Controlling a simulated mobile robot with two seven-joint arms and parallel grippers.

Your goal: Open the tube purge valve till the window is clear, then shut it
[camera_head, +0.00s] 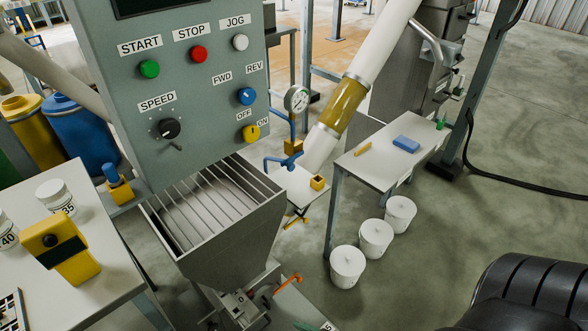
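A pale slanted tube (388,40) runs down from the top toward the steel hopper side. Its sight window (343,107), between two metal bands, looks filled with yellow-brown material. A round pressure gauge (297,98) stands just left of the window. Below it are a brass-coloured valve body (293,146) and a blue handle (281,162), which I take for the purge valve. Whether it is open or shut I cannot tell. Neither gripper is in view.
A grey control panel (190,100) with buttons and knobs stands left, above a grated hopper (215,212). A side table (375,165) holds a blue block (406,144). Several white tubs (347,266) stand on the floor. A yellow device (62,247) sits on the left table.

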